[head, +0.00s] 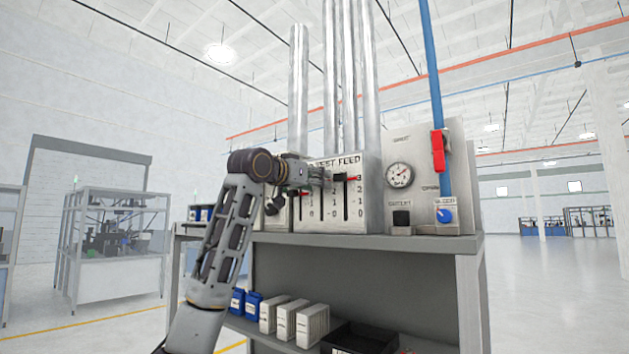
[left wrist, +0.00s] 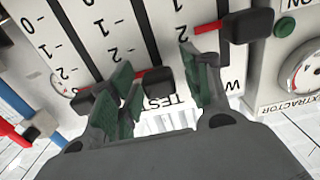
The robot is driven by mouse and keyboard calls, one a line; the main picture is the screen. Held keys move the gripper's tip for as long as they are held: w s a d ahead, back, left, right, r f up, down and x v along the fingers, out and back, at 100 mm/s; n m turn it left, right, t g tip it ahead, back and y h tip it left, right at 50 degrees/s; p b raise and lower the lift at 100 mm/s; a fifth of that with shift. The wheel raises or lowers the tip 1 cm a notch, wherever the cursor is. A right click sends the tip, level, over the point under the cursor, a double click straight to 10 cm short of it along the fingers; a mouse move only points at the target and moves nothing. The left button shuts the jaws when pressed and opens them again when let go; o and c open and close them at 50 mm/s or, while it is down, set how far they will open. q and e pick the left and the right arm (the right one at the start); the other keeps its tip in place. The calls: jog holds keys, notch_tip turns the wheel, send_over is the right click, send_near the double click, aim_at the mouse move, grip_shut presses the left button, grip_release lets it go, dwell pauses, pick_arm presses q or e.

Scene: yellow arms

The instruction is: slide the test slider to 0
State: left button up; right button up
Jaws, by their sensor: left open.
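The test slider's dark knob (left wrist: 158,80) stands near the upper end of its slot, beside the upside-down TEST lettering in the left wrist view. My left gripper (left wrist: 160,88) is open, its green-padded fingers on either side of this knob; I cannot tell whether they touch it. In the head view my left gripper (head: 308,176) is at the upper part of the white TEST FEED panel (head: 335,218) and hides the test knob. The numbered scale on the panel has 0 at its low end. My right gripper is not in view.
The feed slider's knob (head: 340,177) is close by at the top near 3. Another slider knob (left wrist: 245,25) with a red pointer is on the other side. A gauge (head: 399,176), a red handle (head: 438,150) and a blue knob (head: 445,215) are to the right.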

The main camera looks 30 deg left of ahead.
aim_at(322, 216)
pick_arm(q)
grip_shut()
jog(key=shift+f, duration=0.1)
jog(key=shift+f+b, duration=3.2)
jog(key=shift+f, duration=1.35)
jog(key=shift+w+d+f, duration=0.1)
jog(key=shift+w+f, duration=0.05)
jog(key=shift+f, duration=0.05)
